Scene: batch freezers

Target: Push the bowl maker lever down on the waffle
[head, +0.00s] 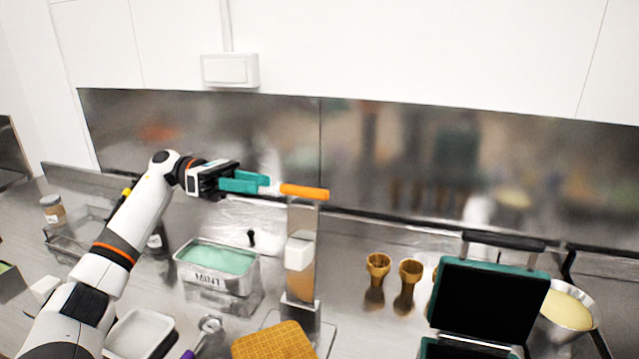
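The bowl maker (301,274) is a metal stand with a white block (299,254) on its column. Its orange lever handle (304,191) is at the top, raised and roughly level. My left gripper (266,185) has teal fingers and is at the left end of the lever handle, pointing right. The fingers overlap in this view, so their gap and any grip on the handle cannot be told. My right gripper is not in view.
A metal tub labelled MINT (218,285) and a white tray (141,334) stand left of the bowl maker. A scoop (208,327) lies near them. Two waffle cups (378,267) stand to the right, before an open waffle iron (489,300) and a batter bowl (567,309).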

